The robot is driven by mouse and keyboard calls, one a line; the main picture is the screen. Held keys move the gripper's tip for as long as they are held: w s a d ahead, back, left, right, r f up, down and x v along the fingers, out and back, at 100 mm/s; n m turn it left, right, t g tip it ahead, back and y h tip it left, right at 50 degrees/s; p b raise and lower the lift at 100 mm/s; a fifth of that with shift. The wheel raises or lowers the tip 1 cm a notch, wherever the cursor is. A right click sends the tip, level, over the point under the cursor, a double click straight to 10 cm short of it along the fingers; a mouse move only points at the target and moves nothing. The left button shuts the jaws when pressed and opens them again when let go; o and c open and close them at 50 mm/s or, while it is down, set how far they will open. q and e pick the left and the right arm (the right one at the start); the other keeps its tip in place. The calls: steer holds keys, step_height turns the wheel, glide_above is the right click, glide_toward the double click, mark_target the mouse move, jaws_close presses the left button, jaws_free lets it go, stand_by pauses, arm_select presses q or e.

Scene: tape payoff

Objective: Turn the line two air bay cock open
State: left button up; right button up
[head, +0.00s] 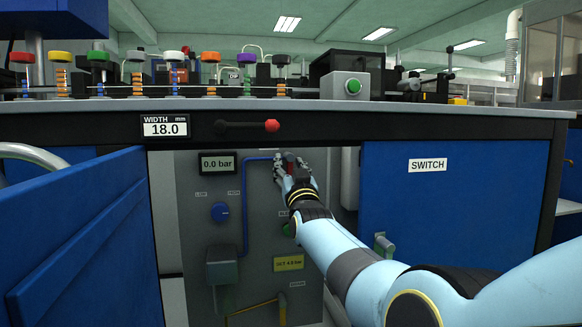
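The air bay is an open cabinet with a grey back panel (190,180) under the bench. A small red part, which looks like the cock's handle (290,157), shows at the upper right of this panel, at the end of a blue pipe (246,215). My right gripper (291,168) is at this red part, with a finger on either side of it. The gripper hides most of the cock, so I cannot tell its angle or whether the fingers touch it. The pressure display (217,163) reads 0.0 bar. My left gripper is not in view.
A blue knob (220,211) and a yellow "SET 4.0 bar" plate (289,263) are on the panel. An open blue door (85,235) stands at the left. A blue "SWITCH" panel (455,200) is at the right. The bench edge (350,130) runs above my arm.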

steer(key=shift+c, duration=0.2)
jaws_close()
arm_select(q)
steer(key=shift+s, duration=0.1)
